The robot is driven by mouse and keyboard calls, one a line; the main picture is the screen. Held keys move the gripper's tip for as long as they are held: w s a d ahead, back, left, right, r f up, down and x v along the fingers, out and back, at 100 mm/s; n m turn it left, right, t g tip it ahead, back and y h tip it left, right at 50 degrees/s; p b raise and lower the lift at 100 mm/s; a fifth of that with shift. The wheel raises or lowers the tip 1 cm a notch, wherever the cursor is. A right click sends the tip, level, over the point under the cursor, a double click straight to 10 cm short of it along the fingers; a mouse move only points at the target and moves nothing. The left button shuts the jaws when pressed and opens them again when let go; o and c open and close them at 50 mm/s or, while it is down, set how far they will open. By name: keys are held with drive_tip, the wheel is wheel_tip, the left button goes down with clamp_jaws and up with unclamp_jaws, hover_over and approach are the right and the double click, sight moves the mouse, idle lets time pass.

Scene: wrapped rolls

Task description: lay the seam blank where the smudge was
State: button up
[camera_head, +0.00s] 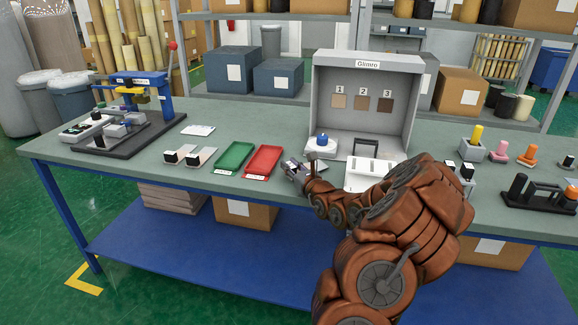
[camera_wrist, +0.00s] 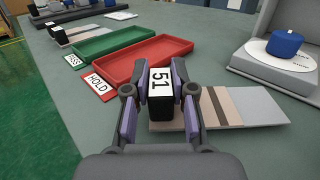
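My gripper (camera_wrist: 161,82) has its fingertips close against both sides of a black block with a white number label (camera_wrist: 160,85). The block stands on a flat sample plate (camera_wrist: 245,108) with tan, dark and pale bands, which stretches right. I cannot tell whether the plate touches the bench. In the head view, my gripper (camera_head: 296,170) is low over the bench, right of the red tray (camera_head: 263,161). Two similar plates with black blocks (camera_head: 172,157) (camera_head: 201,156) lie left of the green tray (camera_head: 235,156). I cannot tell which plate bears a seam or smudge.
The red tray is labelled HOLD, the green PASS. A grey booth (camera_head: 320,90) with three numbered swatches stands behind; a blue-knobbed piece (camera_head: 322,140) and a white slotted holder (camera_head: 371,170) are at its front. A blue press (camera_head: 160,95) is left. Bench left of my gripper is partly clear.

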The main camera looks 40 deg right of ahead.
sight(289, 178)
drive_tip(key=o, duration=0.5)
drive_tip(key=f, duration=0.2)
drive_tip(key=a+f, duration=0.1)
drive_tip(key=f, duration=0.1)
drive_tip(key=shift+s, duration=0.15)
drive_tip(key=s, duration=0.1)
drive_tip(key=s+r, duration=0.1)
drive_tip(key=s, duration=0.1)
drive_tip(key=s+a, duration=0.1)
drive_tip(key=shift+s+r, duration=0.15)
drive_tip(key=shift+s, duration=0.15)
drive_tip(key=shift+s+d+r, duration=0.1)
drive_tip(key=shift+s+d, duration=0.5)
drive_tip(key=shift+s, duration=0.25)
drive_tip(key=shift+s+r, duration=0.25)
drive_tip(key=shift+s+a+r, duration=0.15)
drive_tip(key=shift+a+r, duration=0.1)
drive_tip(key=shift+r, duration=0.1)
drive_tip(key=shift+a+r, duration=0.15)
drive_tip(key=shift+r, duration=0.25)
